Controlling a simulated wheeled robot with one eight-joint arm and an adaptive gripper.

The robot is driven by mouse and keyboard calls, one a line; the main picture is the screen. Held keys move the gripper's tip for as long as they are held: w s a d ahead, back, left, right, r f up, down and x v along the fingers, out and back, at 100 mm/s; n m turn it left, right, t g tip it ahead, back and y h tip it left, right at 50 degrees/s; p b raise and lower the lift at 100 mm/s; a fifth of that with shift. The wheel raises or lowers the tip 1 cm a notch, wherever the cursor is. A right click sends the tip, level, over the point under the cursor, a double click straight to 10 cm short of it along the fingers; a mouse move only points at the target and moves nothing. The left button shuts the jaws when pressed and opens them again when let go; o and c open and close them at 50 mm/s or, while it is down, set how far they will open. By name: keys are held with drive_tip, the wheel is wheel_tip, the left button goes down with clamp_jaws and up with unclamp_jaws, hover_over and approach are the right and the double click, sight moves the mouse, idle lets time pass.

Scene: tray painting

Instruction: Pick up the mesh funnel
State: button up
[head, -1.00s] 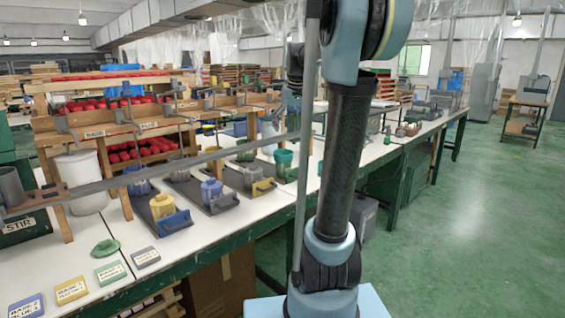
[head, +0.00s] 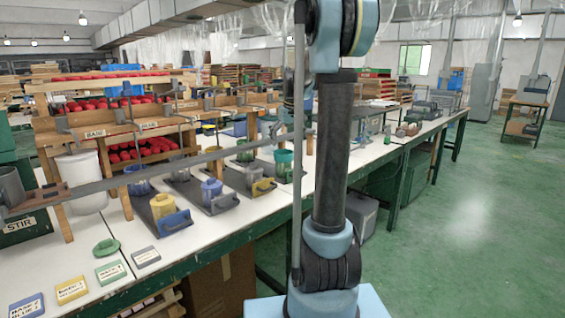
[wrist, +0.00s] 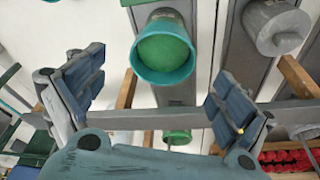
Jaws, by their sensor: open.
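A teal, tapered cup-like piece (wrist: 148,71) with a round green face (wrist: 163,55) shows at the top middle of the wrist view. It looks like the mesh funnel, but I see no mesh clearly. In the head view a small teal cup (head: 283,156) stands on the long table, partly near my arm. My gripper (wrist: 160,102) is open and empty in the wrist view, one finger at each side. The teal piece lies beyond the fingertips, roughly between them and apart from both.
A grey canister (wrist: 276,28) is beside the teal piece. A wooden rack (head: 128,190) and a long grey bar (head: 150,170) cross above.

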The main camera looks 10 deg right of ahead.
sight(284, 152)
drive_tip(key=shift+a+x, duration=0.2)
drive_tip(key=shift+x, duration=3.3)
drive_tip(key=shift+w, duration=0.1)
drive_tip(key=c, duration=1.3)
drive_tip(key=shift+o, duration=0.2)
drive_tip(key=shift+r, duration=0.15)
